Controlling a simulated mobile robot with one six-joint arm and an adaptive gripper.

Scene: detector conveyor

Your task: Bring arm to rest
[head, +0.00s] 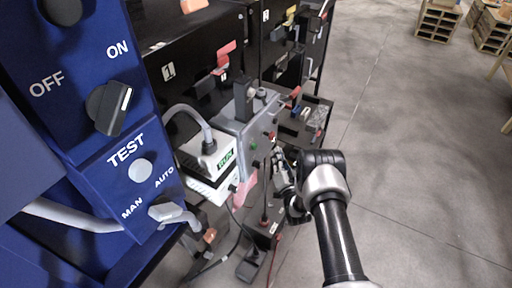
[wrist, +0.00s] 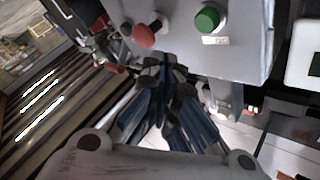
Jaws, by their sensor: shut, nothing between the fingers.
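My gripper (wrist: 163,68) shows in the wrist view with its fingertips together and nothing between them. It is just below a grey control box (wrist: 240,55) with a red button (wrist: 144,36) and a green button (wrist: 207,18). I cannot tell whether the fingertips touch the box. In the head view my arm (head: 338,235) reaches up from the bottom and bends left at the elbow toward the grey box (head: 232,128). The gripper is small and partly hidden there, among the equipment.
A blue panel (head: 75,100) with a black knob (head: 108,105) and a TEST button stands close on the left. A white unit marked RUN (head: 210,160) and black cabinets (head: 190,80) adjoin the box. Cables hang below. The concrete floor (head: 420,150) at right is clear; pallets (head: 437,22) stand far back.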

